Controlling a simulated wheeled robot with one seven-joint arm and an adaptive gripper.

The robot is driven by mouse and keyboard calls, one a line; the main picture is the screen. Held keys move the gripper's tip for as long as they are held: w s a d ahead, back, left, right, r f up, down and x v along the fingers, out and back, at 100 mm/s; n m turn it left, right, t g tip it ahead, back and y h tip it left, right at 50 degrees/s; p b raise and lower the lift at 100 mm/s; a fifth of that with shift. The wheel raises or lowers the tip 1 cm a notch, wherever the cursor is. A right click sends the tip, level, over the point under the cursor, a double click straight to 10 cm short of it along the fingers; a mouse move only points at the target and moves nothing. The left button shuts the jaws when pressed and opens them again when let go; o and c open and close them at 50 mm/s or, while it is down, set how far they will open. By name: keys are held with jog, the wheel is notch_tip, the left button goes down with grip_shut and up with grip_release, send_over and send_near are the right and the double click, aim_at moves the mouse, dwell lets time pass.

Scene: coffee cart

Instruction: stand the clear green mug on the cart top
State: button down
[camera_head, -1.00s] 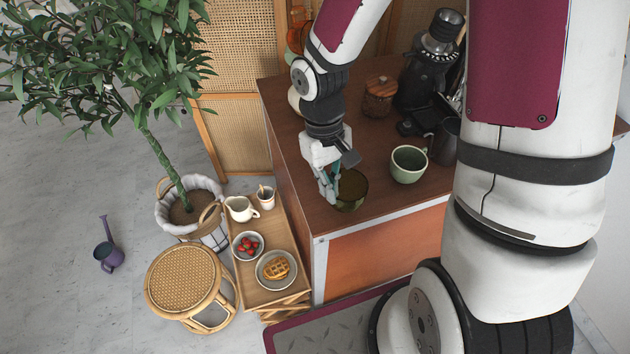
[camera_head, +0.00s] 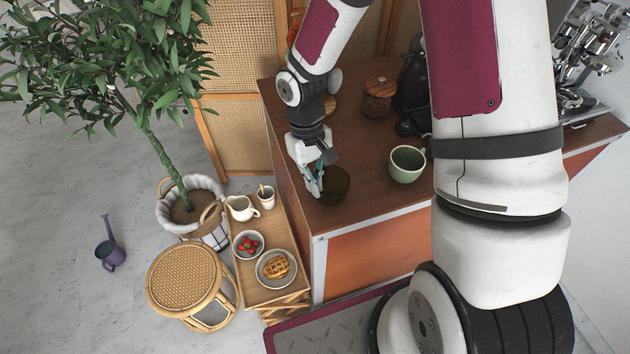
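The clear green mug (camera_head: 334,188) is dark olive see-through glass. It is upright at the near left corner of the brown cart top (camera_head: 357,158). My gripper (camera_head: 317,187) reaches down at the mug's left side, with its fingers on the mug's near-left wall or handle. The fingers look closed on it, and the mug has moved along with them. The fingers and wrist hide the mug's left side. I cannot tell whether its base touches the cart top or hangs just above it.
A pale green opaque mug (camera_head: 406,165) stands to the right. A lidded jar (camera_head: 378,98) and a black grinder (camera_head: 413,95) are behind. Below the cart's left side, a wooden tray stand (camera_head: 279,230) holds a jug, bowl and waffle plate. The cart top between the mugs is clear.

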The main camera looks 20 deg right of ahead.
jog(key=shift+f, duration=0.1)
jog(key=c, duration=1.8)
grip_release()
jog(key=b+v, duration=0.1)
jog(key=v, duration=1)
jog(key=s+d+r+m+t, duration=0.1)
jog(key=s+r+t, duration=0.3)
jog(key=s+r, duration=0.4)
jog(key=s+d+r+m+t, duration=0.2)
jog(key=s+r, duration=0.6)
jog(key=r, duration=0.4)
jog(key=shift+d+r+t, duration=0.2)
jog(key=shift+d+t, duration=0.6)
jog(key=shift+t, duration=0.3)
jog(key=shift+w, duration=0.1)
